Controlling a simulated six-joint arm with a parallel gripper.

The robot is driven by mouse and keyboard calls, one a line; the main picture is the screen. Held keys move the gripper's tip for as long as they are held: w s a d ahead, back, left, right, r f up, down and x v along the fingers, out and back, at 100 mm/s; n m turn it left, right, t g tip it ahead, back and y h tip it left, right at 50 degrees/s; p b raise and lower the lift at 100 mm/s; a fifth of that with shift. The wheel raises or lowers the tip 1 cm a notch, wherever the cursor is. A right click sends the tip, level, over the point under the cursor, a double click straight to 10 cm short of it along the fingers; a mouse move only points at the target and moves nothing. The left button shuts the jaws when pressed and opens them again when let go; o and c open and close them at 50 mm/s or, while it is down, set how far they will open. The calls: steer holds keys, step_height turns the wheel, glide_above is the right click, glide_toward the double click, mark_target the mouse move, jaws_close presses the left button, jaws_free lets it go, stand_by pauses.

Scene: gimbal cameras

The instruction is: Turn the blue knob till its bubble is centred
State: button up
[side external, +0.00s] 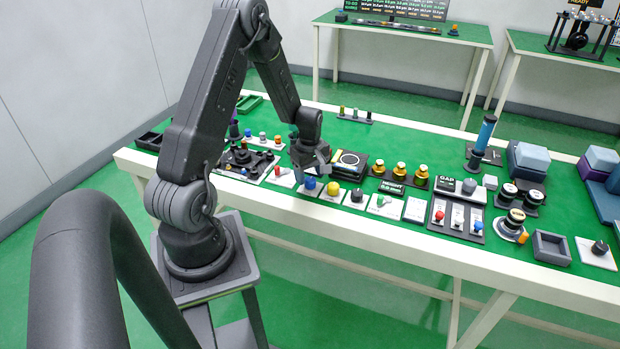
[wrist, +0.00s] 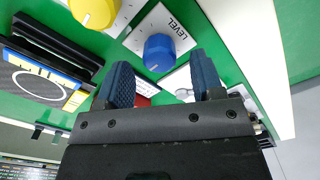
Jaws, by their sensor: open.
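The blue knob (wrist: 160,52) stands on a white plate marked LEVEL (wrist: 175,22) in the wrist view. In the side view the blue knob (side external: 310,183) is in the front row of the table, left of the yellow knob. My gripper (wrist: 160,85) is open and empty, its two blue pads apart with the knob appearing just beyond and between their tips. In the side view my gripper (side external: 317,166) hangs close above and behind the blue knob. Whether the pads touch it cannot be told. I cannot make out a bubble in either view.
The yellow knob (side external: 333,188) sits right beside the blue one, and it shows in the wrist view (wrist: 94,12). A black device with a round dial (side external: 350,162) stands behind. Several other knobs and switches crowd the row. The table's white front edge (side external: 240,190) is close.

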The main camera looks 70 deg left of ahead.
steer(key=shift+f, duration=0.95)
steer(key=c, duration=0.9)
